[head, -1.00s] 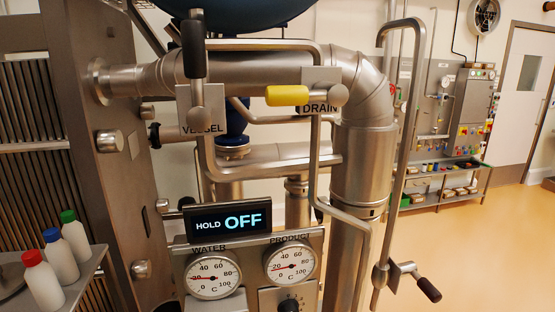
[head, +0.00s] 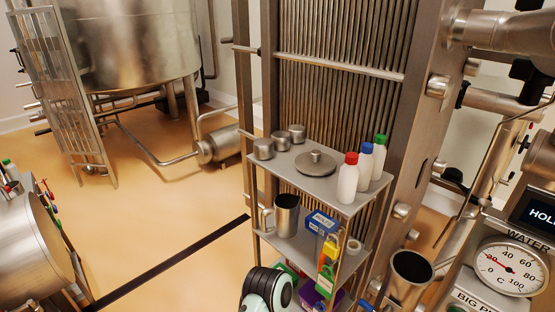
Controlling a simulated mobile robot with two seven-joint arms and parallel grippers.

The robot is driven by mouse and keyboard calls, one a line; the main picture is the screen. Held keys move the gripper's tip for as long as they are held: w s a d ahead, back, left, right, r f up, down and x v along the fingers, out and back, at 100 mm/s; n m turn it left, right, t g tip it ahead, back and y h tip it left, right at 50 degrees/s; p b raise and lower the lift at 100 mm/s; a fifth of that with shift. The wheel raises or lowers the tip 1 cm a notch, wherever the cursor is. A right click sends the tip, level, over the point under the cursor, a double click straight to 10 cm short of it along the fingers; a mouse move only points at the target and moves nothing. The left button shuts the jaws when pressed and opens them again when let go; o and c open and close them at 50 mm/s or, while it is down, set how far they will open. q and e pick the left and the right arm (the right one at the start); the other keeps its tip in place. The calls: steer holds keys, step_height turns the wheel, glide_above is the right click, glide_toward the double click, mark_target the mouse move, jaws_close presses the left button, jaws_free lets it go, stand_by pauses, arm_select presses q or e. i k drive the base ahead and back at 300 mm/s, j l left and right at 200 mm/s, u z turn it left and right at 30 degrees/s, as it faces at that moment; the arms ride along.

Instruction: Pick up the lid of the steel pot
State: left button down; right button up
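A round steel lid (head: 315,164) with a small knob on top lies flat on the upper shelf of a grey rack. Three small steel cylinders sit behind and left of it, and three white bottles stand to its right. An open steel pot (head: 411,279) with a dark inside is at the lower right, in front of the gauge panel. I cannot tell for certain that the lid belongs to this pot. A black and pale rounded part at the bottom centre looks like a piece of my arm. Neither of my grippers shows.
The rack's upper shelf (head: 276,161) also holds bottles with red (head: 348,179), blue (head: 365,165) and green (head: 380,156) caps. A steel jug (head: 286,215) and coloured boxes are on the shelf below. A vertical plate stack stands behind.

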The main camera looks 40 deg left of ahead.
mark_target(314, 162)
steer(key=k+j+u, duration=0.1)
steer(key=j+u, duration=0.2)
steer(key=u, duration=0.2)
steer(key=j+u, duration=0.3)
steer(key=u, duration=0.2)
